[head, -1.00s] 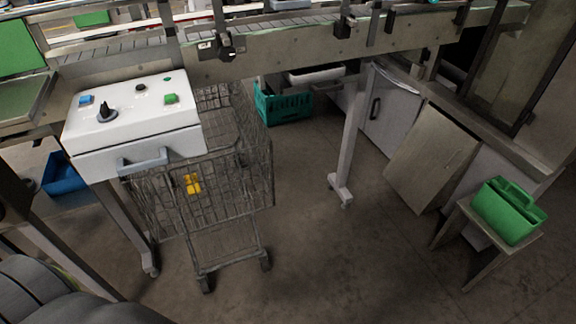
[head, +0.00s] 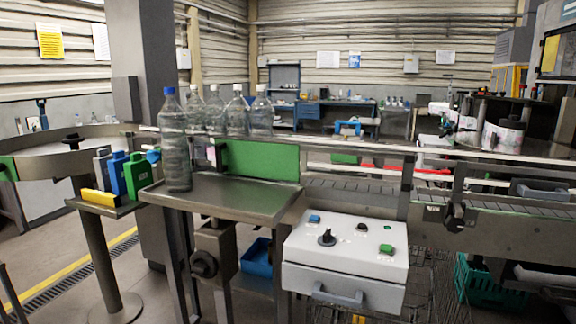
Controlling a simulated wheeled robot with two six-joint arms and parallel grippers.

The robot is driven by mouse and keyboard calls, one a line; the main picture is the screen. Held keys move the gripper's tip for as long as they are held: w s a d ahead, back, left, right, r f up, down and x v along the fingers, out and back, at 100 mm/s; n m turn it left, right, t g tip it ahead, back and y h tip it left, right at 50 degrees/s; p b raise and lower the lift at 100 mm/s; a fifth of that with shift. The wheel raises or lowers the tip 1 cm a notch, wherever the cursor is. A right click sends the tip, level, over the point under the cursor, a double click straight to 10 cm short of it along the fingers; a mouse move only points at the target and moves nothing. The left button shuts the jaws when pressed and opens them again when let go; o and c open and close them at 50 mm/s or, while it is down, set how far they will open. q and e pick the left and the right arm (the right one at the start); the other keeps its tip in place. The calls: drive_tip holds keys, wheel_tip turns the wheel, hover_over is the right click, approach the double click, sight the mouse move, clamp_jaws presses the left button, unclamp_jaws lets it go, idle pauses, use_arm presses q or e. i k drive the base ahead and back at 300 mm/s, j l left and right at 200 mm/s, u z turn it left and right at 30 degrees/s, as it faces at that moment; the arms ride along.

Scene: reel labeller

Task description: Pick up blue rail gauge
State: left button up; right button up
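A blue block-shaped piece with a small top handle, which looks like the blue rail gauge (head: 117,174), stands on a small pedestal shelf (head: 127,208) at the left. It is between a grey piece (head: 101,168) and a green piece (head: 136,175) of similar shape. A yellow bar (head: 99,198) lies in front of them on the shelf edge. Neither of my grippers shows in the head view.
Right of the shelf is a steel tray table (head: 225,199) with a clear blue-capped bottle (head: 173,140) on it. A white control box (head: 345,260) is further right, beside the conveyor (head: 500,222). Open floor lies left of the pedestal.

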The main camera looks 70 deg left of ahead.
sight(115, 166)
drive_tip(key=u, duration=3.05)
drive_tip(key=z, duration=0.15)
